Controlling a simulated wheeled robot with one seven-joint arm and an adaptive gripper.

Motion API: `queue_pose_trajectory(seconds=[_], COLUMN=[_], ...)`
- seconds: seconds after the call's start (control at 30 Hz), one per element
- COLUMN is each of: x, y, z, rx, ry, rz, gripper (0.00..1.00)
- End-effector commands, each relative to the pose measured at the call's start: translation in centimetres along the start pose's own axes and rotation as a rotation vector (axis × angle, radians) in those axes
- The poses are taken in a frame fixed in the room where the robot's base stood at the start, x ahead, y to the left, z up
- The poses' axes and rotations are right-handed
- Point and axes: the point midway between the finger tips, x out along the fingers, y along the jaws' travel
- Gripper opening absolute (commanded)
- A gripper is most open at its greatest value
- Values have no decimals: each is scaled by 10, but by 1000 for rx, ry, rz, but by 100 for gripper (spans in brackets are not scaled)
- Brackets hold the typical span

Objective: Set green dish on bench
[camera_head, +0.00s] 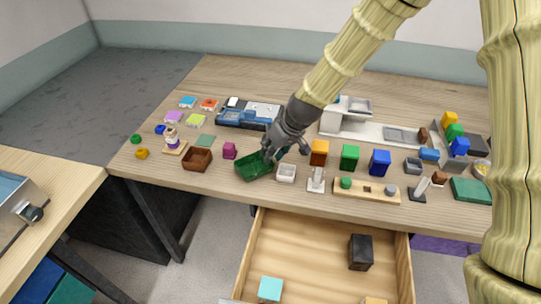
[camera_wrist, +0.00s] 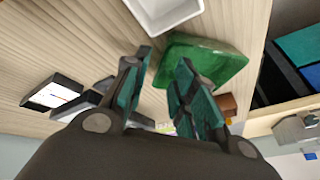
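The green dish (camera_head: 253,168) is at the front of the bench (camera_head: 210,84), left of the white square dish. It looks slightly tilted in the head view, and I cannot tell whether its base touches the bench. My gripper (camera_head: 272,153) is at its right rear side, pointing down. In the wrist view the fingers (camera_wrist: 163,64) are apart with a gap between them. One finger overlaps the green dish (camera_wrist: 222,63) and the other is just beside its edge. I see no clear grip on its wall.
Several coloured blocks stand further right. An open drawer (camera_head: 320,250) lies below the front edge.

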Motion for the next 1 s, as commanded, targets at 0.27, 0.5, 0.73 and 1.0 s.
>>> queue_pose_trajectory(seconds=[0.27,0.5,0.73,1.0], x=[-37,-68,-91,-100], y=[1,0,0,0], z=[0,0,0,0], rx=[0,-1,0,0], ry=[2,2,0,-1], rz=[1,1,0,0], gripper=[27,27,27,27])
